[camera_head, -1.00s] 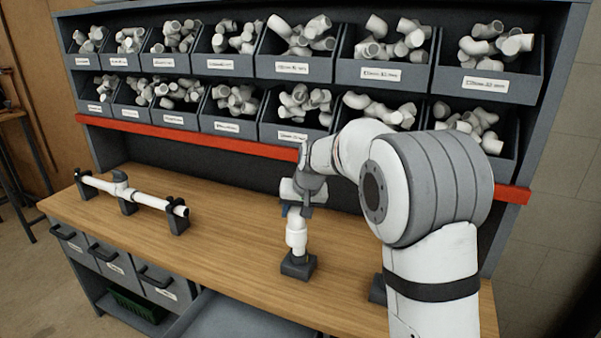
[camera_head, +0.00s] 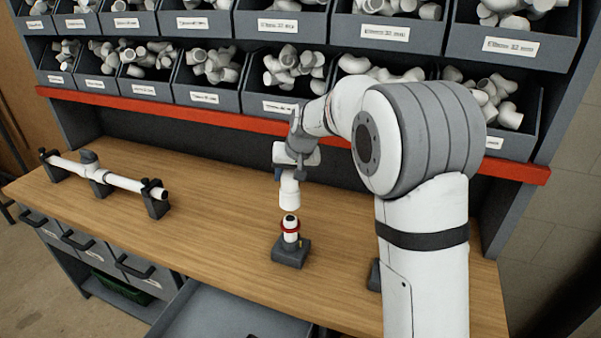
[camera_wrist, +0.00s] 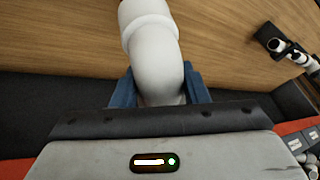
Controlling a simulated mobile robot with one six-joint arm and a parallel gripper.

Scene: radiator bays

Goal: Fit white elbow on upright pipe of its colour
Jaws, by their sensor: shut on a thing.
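The white elbow (camera_head: 289,193) is in my gripper (camera_head: 287,173), its open end pointing down. It also fills the upper middle of the wrist view (camera_wrist: 152,42), between the blue fingers. In the head view, a short white upright pipe (camera_head: 290,238) with a red ring (camera_head: 290,227) stands in a dark block (camera_head: 291,254) on the bench. The elbow appears above this pipe with a small gap, apart from it. The wrist view does not show the upright pipe. Part of my gripper is hidden behind my wrist.
A horizontal white pipe run (camera_head: 122,181) with a tee lies in dark holders at the bench's left. Bins of white fittings (camera_head: 210,98) stand behind a red rail (camera_head: 190,117). An open drawer (camera_head: 225,325) is in front. The wooden bench (camera_head: 215,215) between is clear.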

